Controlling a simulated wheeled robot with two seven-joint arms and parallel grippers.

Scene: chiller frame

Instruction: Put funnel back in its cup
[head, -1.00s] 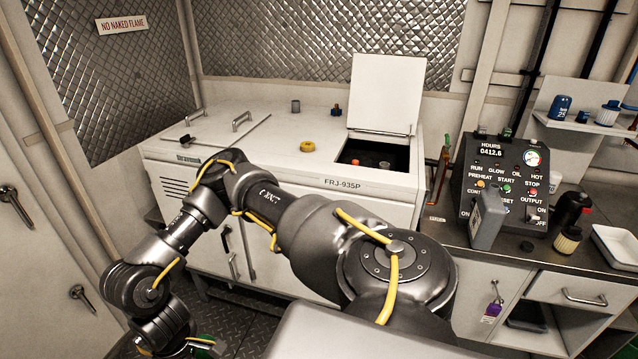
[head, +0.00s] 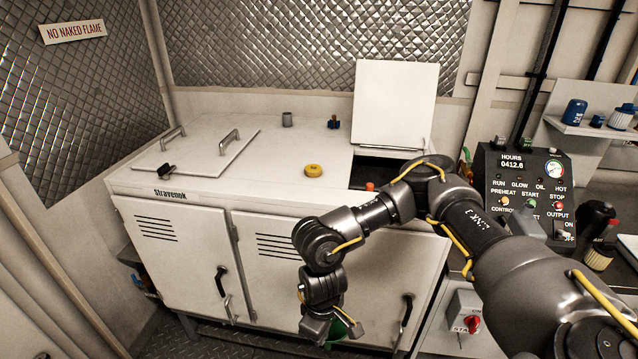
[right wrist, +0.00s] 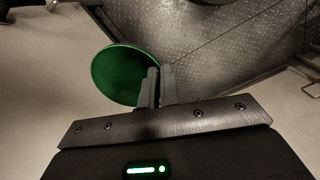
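The green funnel (right wrist: 118,75) is in my right gripper (right wrist: 160,88). In the right wrist view its round green mouth lies left of the nearly closed fingers, which pinch its edge or stem; the exact contact is hard to see. In the head view a green bit of the funnel (head: 341,326) shows at my right gripper (head: 332,334), low in front of the white cabinet doors. A small grey cup-like cylinder (head: 287,119) stands at the back of the cabinet top; I cannot tell whether it is the funnel's cup. My left gripper is not in view.
The white cabinet (head: 180,230) has a raised lid (head: 395,105) behind an open hatch, partly behind my right arm. A control panel (head: 520,185) stands right.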

